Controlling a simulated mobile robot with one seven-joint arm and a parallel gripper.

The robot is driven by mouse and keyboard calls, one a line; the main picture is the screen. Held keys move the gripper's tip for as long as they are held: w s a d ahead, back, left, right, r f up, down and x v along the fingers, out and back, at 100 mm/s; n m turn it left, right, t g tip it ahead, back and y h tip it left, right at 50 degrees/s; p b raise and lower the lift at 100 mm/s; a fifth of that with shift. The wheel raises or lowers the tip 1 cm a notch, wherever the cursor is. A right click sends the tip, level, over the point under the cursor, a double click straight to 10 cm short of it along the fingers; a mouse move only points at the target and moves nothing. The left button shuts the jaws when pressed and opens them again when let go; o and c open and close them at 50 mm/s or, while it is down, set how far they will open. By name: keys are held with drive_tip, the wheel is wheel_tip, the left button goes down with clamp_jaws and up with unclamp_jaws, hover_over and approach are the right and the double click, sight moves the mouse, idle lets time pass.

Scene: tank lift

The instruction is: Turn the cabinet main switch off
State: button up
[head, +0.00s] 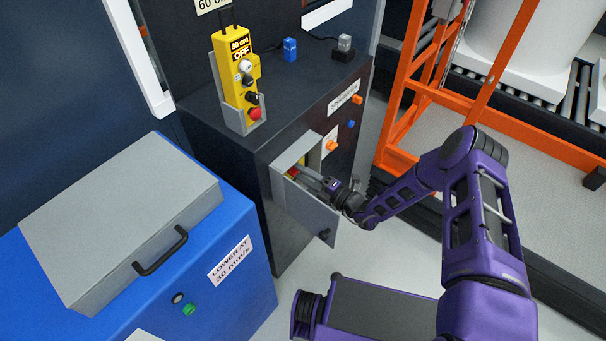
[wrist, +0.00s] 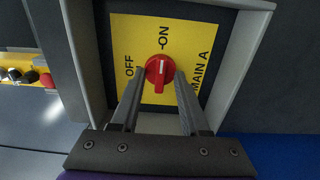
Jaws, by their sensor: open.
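The main switch is a red rotary knob (wrist: 159,70) on a yellow plate (wrist: 125,35) marked ON, OFF and MAIN A. Its white pointer line is upright in the wrist view and lines up with ON. My gripper (wrist: 160,76) is open, with one finger on each side of the knob. I cannot tell whether either finger touches it. In the head view my gripper (head: 308,180) reaches into the small grey box on the cabinet front.
The dark cabinet (head: 220,165) carries a yellow pendant (head: 242,75) in a grey holder. Orange and blue knobs sit right of the box. A blue unit with a grey lid (head: 130,220) stands at the left. An orange frame (head: 400,85) stands at the right.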

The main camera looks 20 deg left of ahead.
clamp_jaws()
idle(0.6)
drive_tip(key=n+b, duration=0.1)
drive_tip(key=n, duration=0.7)
drive_tip(key=shift+n, duration=0.3)
drive_tip(key=n, duration=0.4)
drive_tip(key=shift+n, duration=2.5)
